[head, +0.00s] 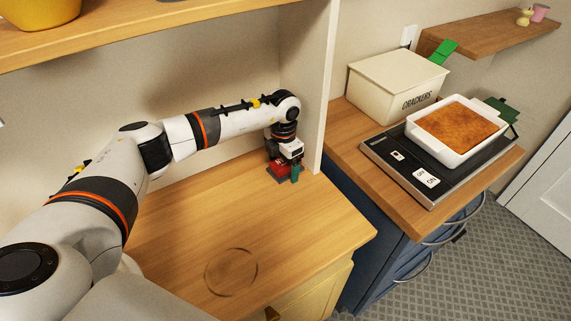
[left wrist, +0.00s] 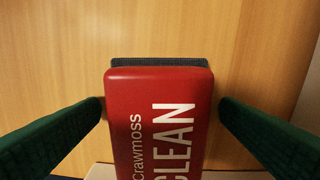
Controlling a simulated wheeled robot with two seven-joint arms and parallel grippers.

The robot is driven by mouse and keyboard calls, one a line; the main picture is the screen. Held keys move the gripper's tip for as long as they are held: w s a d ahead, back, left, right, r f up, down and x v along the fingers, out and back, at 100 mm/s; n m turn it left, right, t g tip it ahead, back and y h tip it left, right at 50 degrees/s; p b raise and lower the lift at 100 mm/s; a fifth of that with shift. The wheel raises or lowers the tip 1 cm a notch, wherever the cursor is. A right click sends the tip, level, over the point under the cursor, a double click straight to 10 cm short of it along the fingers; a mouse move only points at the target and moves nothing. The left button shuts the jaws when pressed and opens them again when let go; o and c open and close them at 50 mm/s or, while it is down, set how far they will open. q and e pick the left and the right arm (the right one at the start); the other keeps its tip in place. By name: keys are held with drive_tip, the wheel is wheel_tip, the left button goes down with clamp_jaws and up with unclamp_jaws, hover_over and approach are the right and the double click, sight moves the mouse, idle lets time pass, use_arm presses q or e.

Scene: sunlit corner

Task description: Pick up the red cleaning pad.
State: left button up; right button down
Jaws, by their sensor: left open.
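The red cleaning pad (left wrist: 150,105) lies on the wooden counter, with white lettering on top and a dark grey edge at its far side. In the head view the pad (head: 279,168) is small and partly covered by my left gripper (head: 287,175), near the upright panel. In the left wrist view my left gripper (left wrist: 160,110) is open, with one green finger on each side of the pad. A gap shows between each fingertip and the pad. The near end of the pad runs out of the wrist view. My right gripper is not in view.
The upright panel (head: 324,90) stands close to the right of my left gripper, and a shelf (head: 150,30) is overhead. The counter (head: 190,235) is clear apart from a dark ring mark (head: 231,272). A crackers box (head: 397,82) and white baking dish (head: 458,130) are beyond the panel.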

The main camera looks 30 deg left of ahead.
sight(283, 162)
use_arm(q)
drive_tip(key=c, duration=1.1)
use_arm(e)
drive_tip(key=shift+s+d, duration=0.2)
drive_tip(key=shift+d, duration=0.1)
use_arm(q)
drive_tip(key=shift+r, duration=0.1)
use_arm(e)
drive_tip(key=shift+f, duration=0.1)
